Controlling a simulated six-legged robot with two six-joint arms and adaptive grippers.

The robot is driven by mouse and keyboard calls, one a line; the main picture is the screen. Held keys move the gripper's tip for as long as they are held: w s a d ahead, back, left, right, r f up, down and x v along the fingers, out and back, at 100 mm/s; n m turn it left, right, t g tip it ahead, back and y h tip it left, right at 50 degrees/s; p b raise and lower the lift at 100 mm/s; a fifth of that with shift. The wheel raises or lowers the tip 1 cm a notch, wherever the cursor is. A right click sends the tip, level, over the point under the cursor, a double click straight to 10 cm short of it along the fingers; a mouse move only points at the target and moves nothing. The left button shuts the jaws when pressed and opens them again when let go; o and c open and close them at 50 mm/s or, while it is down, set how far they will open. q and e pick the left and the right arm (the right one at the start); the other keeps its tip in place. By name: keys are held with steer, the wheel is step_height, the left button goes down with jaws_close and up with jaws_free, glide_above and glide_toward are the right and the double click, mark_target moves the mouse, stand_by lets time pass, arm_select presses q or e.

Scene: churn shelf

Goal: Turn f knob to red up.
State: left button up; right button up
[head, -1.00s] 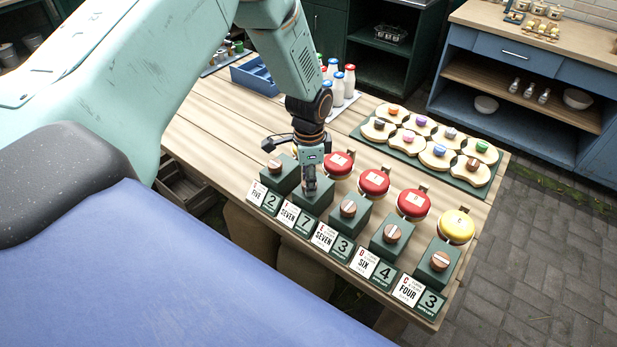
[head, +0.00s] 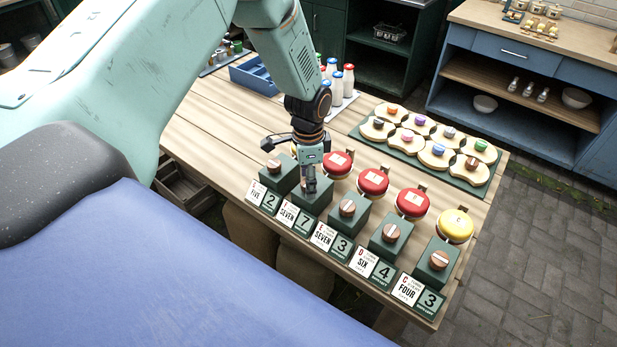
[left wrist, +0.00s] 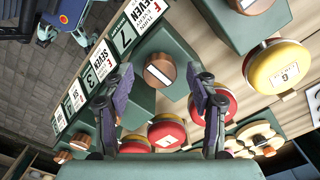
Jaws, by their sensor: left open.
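The f knob (left wrist: 160,70) is a round wooden knob with a pale bar across its top, on a green block with a sign and a 7 card (left wrist: 122,40). In the left wrist view it lies between the spread fingers of my left gripper (left wrist: 161,88), which is open. No red mark on the knob can be made out. In the head view my left gripper (head: 310,186) points down over the second block from the left and hides the knob. Whether the fingers touch the knob cannot be told. My right gripper is not in view.
Neighbouring knobs (head: 273,166) (head: 347,208) stand close on both sides on similar blocks. Red lids (head: 373,182) and a yellow lid (head: 455,226) sit behind the row. A green tray (head: 402,157) of scalloped pieces with coloured knobs and several bottles (head: 348,80) stand farther back.

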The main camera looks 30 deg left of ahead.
arm_select(q)
step_height(320, 180, up, 12)
stand_by(0.5)
stand_by(0.3)
steer(key=s+d+f+n, duration=0.4)
steer(key=s+f, duration=0.5)
steer(key=s, duration=0.2)
steer(key=s+d+f+n, duration=0.3)
steer(key=s+d+f, duration=0.1)
steer(key=s+f, duration=0.55)
steer(key=s+n, duration=0.3)
steer(key=s, duration=1)
step_height(320, 180, down, 23)
steer(key=w+b, duration=0.1)
steer(key=b, duration=2.1)
steer(key=shift+w+b, duration=0.25)
steer(key=shift+b, duration=0.1)
steer(key=shift+r, duration=0.1)
steer(key=shift+s, duration=0.1)
